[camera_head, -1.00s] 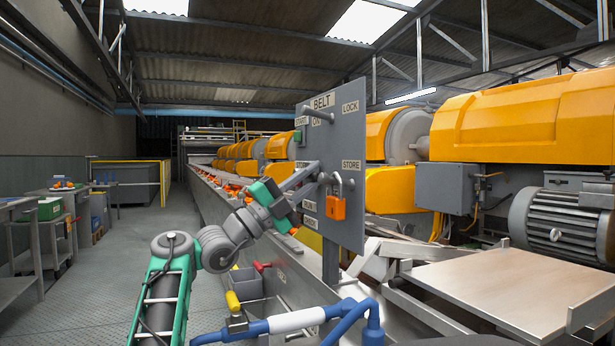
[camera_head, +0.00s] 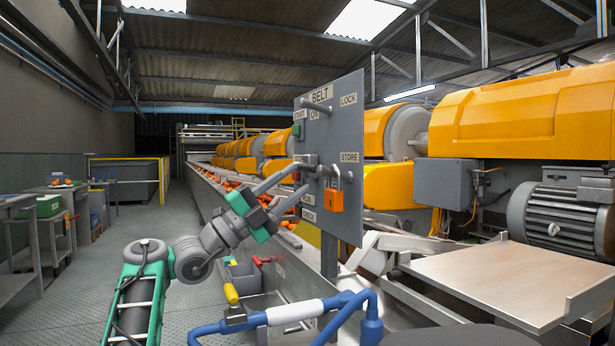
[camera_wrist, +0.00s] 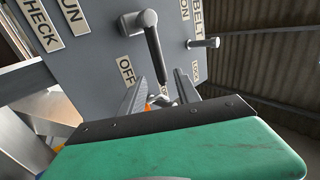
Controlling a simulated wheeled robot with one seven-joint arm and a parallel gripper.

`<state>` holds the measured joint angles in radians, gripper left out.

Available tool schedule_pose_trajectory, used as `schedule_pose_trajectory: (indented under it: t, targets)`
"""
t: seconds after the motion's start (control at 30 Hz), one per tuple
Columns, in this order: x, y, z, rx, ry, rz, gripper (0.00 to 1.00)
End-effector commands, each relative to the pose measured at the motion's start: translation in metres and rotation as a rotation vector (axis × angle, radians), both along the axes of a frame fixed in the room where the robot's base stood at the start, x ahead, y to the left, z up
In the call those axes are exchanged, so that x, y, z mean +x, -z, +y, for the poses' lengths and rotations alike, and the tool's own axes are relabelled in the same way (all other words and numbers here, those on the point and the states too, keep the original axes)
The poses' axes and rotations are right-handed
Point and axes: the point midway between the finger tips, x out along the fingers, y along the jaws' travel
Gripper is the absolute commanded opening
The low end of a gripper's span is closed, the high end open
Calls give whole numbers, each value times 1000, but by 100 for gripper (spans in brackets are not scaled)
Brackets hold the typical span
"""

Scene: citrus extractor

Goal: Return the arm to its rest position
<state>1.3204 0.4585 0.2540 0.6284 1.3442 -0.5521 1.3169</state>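My gripper (camera_head: 304,178) is just left of the grey control panel (camera_head: 353,110), with its two fingers spread and nothing seen between them in the head view. My arm bends down and left from there. An orange padlock (camera_head: 334,200) hangs on the panel below the STORE label.
Blue pipework with a white sleeve (camera_head: 294,312) crosses in front at the bottom. The conveyor (camera_head: 226,200) with oranges runs behind. A tan board (camera_head: 495,280) lies at right. The aisle floor (camera_head: 160,230) at left is clear.

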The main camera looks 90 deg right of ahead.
Motion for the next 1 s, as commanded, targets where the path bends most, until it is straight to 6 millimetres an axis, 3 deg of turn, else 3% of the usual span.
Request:
schedule_pose_trajectory:
  t: [0.17, 0.47, 0.57, 0.67, 0.77, 0.87, 0.9, 1.0]
  targets:
    - [18, 13, 7, -2, 0, 0, 39]
    - [20, 14, 8, -2, 1, 0, 39]
    - [21, 13, 7, 0, -1, -1, 39]
    - [38, 0, -3, 46, -52, -10, 39]
    - [89, -23, -28, 185, -194, -24, 39]
    - [171, -37, -51, 403, -395, -4, 39]
    - [207, -38, -54, 495, -477, 18, 39]
    - [295, -33, -47, 718, -670, 107, 39]
